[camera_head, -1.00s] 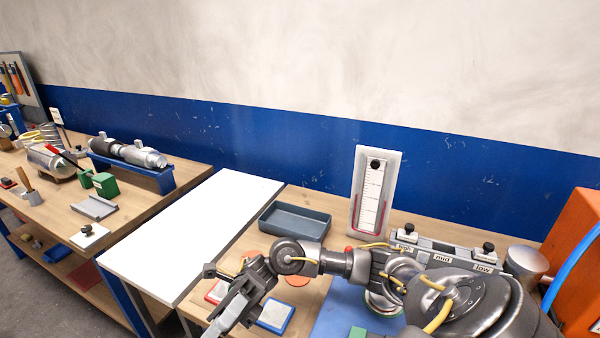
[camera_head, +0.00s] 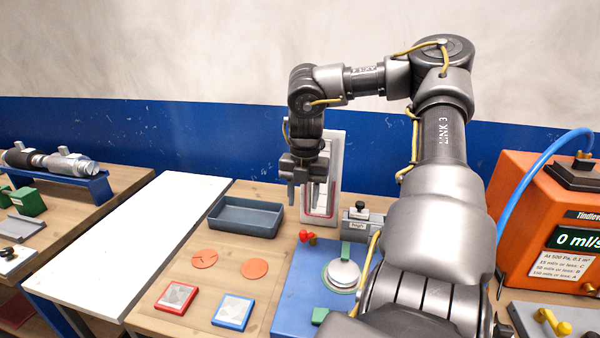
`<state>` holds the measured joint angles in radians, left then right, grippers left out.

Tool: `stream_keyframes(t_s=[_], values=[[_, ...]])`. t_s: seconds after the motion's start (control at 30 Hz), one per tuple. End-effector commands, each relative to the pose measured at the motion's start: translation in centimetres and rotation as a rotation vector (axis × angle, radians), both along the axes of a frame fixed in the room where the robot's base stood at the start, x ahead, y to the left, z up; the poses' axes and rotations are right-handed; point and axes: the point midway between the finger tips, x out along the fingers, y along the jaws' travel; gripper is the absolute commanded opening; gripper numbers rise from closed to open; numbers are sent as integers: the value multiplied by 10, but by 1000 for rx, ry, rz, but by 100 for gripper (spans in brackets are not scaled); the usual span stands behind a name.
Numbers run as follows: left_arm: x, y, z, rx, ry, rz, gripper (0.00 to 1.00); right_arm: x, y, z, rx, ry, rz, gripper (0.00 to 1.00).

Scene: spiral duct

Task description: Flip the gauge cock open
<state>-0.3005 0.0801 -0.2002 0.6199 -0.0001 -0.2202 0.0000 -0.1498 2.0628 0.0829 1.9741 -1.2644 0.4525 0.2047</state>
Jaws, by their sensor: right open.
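The gauge (camera_head: 335,165) is a tall white-framed panel standing against the blue wall band. My right arm hides much of its face. My right gripper (camera_head: 303,203) hangs with its fingers down in front of the gauge's lower left part and is open, with nothing seen between the fingers. Two small red knobs (camera_head: 306,237) sit just below the gripper, at the back of a blue plate (camera_head: 300,280). I cannot tell which part is the gauge cock; the gauge's upper part is behind my arm. My left gripper is not in view.
A dark tray (camera_head: 246,217) lies left of the gauge. Orange discs (camera_head: 254,269), a red-framed pad (camera_head: 176,297) and a blue-framed pad (camera_head: 233,311) lie in front. A round silver part (camera_head: 343,274) is on the blue plate. An orange flow meter (camera_head: 540,220) stands at right.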

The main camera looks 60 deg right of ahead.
Motion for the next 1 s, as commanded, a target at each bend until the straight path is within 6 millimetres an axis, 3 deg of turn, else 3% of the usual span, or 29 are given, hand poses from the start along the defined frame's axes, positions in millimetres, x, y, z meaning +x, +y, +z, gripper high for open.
stream_keyframes(t_s=[0.2,0.37,0.8,1.0], values=[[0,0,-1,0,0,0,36,3,-4,7,-52,1,-27,43],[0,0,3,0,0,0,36,3,-3,-3,-48,4,-25,43],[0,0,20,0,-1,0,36,2,-3,-81,-46,3,-24,43],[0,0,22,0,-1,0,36,3,-3,-97,-47,1,-23,43]])
